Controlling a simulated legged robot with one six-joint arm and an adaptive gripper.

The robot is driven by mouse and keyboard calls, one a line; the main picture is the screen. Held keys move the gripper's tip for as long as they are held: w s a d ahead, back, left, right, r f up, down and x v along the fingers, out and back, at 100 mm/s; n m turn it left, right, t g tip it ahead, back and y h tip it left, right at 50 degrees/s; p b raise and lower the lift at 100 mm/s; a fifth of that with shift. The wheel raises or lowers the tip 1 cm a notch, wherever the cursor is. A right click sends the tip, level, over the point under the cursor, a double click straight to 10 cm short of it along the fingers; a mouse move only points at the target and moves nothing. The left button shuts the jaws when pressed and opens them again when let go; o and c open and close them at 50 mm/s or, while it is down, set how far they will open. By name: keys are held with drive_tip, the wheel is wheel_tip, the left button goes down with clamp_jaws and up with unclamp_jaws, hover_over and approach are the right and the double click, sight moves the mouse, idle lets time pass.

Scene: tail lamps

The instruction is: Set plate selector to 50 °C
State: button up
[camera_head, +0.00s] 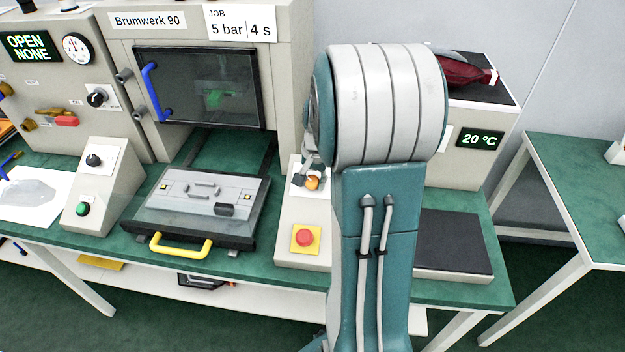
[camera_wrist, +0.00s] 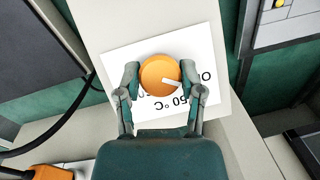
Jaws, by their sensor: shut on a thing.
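The plate selector is an orange knob (camera_wrist: 160,75) with a white pointer mark, on a white label plate (camera_wrist: 120,55). In the wrist view the mark points right and slightly down. The upside-down print "50 °C" is below right of the knob; other print at the right is partly hidden by my finger. My gripper (camera_wrist: 160,80) has one finger on each side of the knob and is shut on it. In the head view the knob (camera_head: 312,183) shows left of my arm, on a sloped console (camera_head: 290,225). A display (camera_head: 479,139) at the right reads 20 °C.
A red button on a yellow plate (camera_head: 305,238) sits below the knob on the same console. A tray with a yellow handle (camera_head: 181,247) lies to the left, before the machine with the blue handle (camera_head: 151,92). A dark plate (camera_head: 453,242) lies right of my arm.

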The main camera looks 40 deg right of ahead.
drive_tip(key=m+t, duration=0.1)
drive_tip(key=m, duration=0.1)
drive_tip(key=m+t, duration=0.1)
drive_tip(key=m, duration=0.2)
drive_tip(key=shift+s+f+y, duration=0.1)
drive_tip(key=shift+s+y, duration=0.05)
drive_tip(key=shift+y, duration=0.15)
drive_tip(key=m+t, duration=0.1)
drive_tip(key=m, duration=0.1)
drive_tip(key=m+t, duration=0.2)
drive_tip(key=m, duration=0.1)
drive_tip(key=shift+a+m, duration=0.1)
drive_tip(key=shift+m, duration=0.2)
idle(0.3)
drive_tip(key=o, duration=1.2)
drive_tip(key=shift+c, duration=0.2)
drive_tip(key=a+v, duration=0.1)
drive_tip(key=v, duration=1)
drive_tip(key=shift+s+d+r, duration=0.15)
drive_tip(key=shift+d+r, duration=0.2)
drive_tip(key=shift+r, duration=0.05)
